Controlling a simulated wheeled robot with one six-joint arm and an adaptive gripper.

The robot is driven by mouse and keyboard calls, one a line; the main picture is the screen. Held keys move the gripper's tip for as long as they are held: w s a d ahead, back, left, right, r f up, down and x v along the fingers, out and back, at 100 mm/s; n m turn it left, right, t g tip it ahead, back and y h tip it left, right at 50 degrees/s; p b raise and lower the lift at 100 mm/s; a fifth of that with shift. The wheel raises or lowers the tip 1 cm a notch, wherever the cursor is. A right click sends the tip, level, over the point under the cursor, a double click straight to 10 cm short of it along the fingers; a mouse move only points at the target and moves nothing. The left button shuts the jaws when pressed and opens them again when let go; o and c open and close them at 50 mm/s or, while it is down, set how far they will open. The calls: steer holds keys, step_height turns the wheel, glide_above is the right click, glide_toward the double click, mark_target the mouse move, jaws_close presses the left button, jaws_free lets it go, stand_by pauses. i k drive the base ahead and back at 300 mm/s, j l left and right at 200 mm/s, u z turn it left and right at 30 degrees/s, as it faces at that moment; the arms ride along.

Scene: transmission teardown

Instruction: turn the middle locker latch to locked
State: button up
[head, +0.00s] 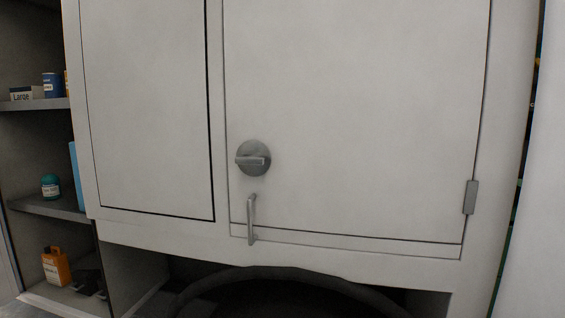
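A pale grey locker door (350,110) fills the middle of the head view and looks closed in its frame. A round metal latch (253,158) sits near the door's lower left edge. Its lever lies close to horizontal across the disc. I cannot tell whether this position is locked, or whether this is the middle locker. A vertical bar handle (252,219) is just below the latch. My gripper is not in view.
A second closed panel (150,110) is to the left. Open shelves (40,104) at far left hold bottles and boxes, including an orange container (56,266). A hinge (470,197) is at the door's right. A dark rounded object (285,290) stands below the locker.

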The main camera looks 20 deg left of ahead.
mark_target(252, 159)
steer(key=j+z, duration=0.2)
steer(key=z, duration=0.15)
steer(key=i+j+u, duration=0.1)
steer(key=u, duration=1)
